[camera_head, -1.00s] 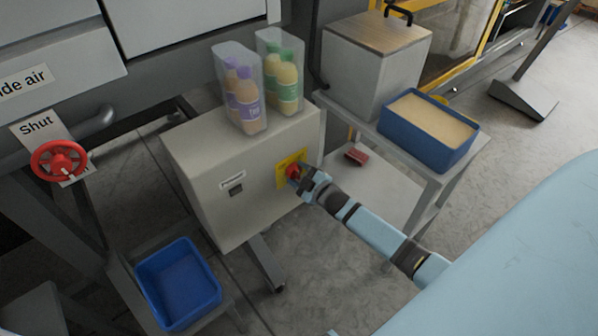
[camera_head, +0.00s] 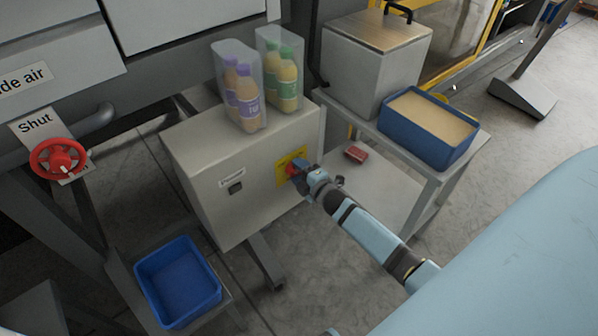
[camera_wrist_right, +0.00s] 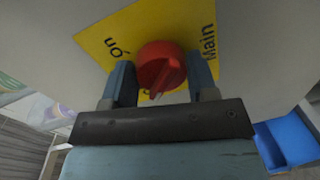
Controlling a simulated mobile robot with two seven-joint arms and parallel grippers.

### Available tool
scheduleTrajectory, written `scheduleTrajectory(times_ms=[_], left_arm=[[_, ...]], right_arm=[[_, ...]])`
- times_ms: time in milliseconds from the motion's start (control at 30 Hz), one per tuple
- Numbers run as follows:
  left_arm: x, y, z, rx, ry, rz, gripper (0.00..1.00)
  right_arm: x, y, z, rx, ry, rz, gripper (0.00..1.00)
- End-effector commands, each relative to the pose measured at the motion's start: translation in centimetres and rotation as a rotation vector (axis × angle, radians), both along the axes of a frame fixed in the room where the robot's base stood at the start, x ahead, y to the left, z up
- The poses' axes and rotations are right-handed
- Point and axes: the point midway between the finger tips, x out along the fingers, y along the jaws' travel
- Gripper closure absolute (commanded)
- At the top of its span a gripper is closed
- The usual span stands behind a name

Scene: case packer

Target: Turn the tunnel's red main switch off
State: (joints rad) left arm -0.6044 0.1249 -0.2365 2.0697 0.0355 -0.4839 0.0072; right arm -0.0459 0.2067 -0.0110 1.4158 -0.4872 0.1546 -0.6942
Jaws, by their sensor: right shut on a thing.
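The red main switch (camera_wrist_right: 160,66) is a round knob on a yellow plate (camera_wrist_right: 107,38) marked "Main" and "On". The plate also shows in the head view (camera_head: 282,175) on the front of a grey cabinet (camera_head: 207,205). My right gripper (camera_head: 298,177) is at the knob, and in the right wrist view its fingers (camera_wrist_right: 163,82) stand on either side of it, shut on it. A pale mark on the knob points toward the gripper's palm. The gripper partly hides the knob and plate in the head view. My left gripper is not in view.
Two clear bins of bottles (camera_head: 239,85) stand on the cabinet. A blue tray (camera_head: 407,145) and a grey box with a wooden lid (camera_head: 362,70) stand to the right. A red handwheel (camera_head: 58,160) is at left, a blue crate (camera_head: 180,318) below.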

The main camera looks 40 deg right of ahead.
Motion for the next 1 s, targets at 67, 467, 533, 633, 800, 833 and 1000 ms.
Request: scheduleTrajectory(times_ms=[67, 467, 533, 633, 800, 833, 1000], left_arm=[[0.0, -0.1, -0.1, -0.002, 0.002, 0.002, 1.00], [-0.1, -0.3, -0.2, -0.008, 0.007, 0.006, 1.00], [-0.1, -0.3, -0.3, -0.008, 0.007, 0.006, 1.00], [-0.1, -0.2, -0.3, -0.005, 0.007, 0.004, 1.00], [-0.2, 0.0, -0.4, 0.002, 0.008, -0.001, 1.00], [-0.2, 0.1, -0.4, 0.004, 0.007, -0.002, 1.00], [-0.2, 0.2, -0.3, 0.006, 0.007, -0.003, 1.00]], right_arm=[[0.0, 0.0, -0.1, -0.008, 0.001, 0.000, 0.70], [0.0, 0.0, -0.1, -0.015, 0.000, 0.000, 0.70], [0.0, 0.0, -0.1, -0.015, 0.000, 0.000, 0.33], [0.0, 0.0, 0.0, -0.014, 0.000, 0.000, 0.21], [0.0, 0.0, 0.0, -0.013, -0.001, 0.000, 0.21], [0.0, 0.0, 0.0, -0.013, -0.001, 0.000, 0.21], [-1.2, -0.1, 0.1, -0.013, 0.000, 0.000, 0.21]])
